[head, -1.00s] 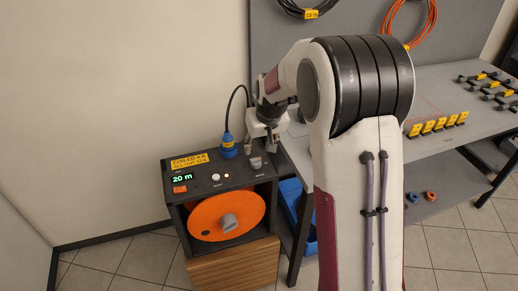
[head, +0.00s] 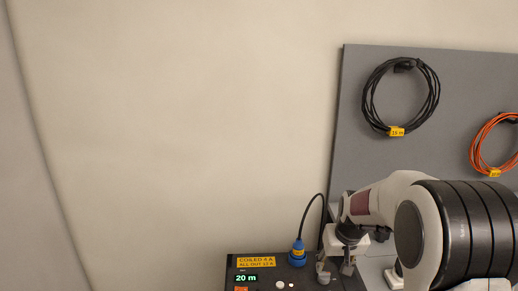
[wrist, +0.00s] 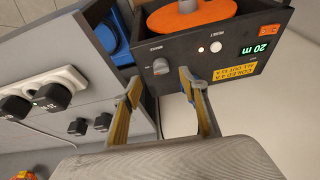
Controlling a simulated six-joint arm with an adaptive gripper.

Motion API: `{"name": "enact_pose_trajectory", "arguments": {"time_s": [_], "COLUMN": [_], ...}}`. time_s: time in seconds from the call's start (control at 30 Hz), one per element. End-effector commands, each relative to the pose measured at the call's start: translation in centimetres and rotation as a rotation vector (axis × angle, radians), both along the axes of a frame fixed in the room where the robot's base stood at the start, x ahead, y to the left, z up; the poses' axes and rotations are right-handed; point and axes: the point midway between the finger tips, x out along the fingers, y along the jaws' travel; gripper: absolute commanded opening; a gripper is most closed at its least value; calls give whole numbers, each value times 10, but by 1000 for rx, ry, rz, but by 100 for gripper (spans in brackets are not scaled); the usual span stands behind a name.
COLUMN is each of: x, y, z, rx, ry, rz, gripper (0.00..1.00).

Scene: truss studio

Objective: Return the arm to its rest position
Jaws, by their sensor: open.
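My gripper (head: 335,267) is open and empty, with its fingers pointing down over the right end of the dark reel box (head: 262,264). In the wrist view, my gripper (wrist: 158,82) has its two fingers spread. A small grey knob (wrist: 160,66) on the box's top panel lies beyond the gap between the fingertips. The knob appears free of both fingers; the exact clearance is hard to tell. My arm's large black-banded joint fills the lower right of the head view.
A blue plug (head: 297,254) with a black cable stands on the box beside my gripper. The box display (head: 246,278) reads 20 m. Coiled black cable (head: 400,98) and orange cable (head: 492,145) hang on the grey board (head: 350,150). A white socket strip (wrist: 70,75) holds black plugs.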

Motion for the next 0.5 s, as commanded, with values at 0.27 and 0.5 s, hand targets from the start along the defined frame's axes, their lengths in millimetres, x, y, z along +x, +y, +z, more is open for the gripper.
{"name": "enact_pose_trajectory", "arguments": {"time_s": [0.27, 0.5], "x": [-54, -103], "y": [7, 16], "z": [-10, 11], "rx": [16, 20], "ry": [110, 150], "rz": [-21, -29], "gripper": [43, 43]}}
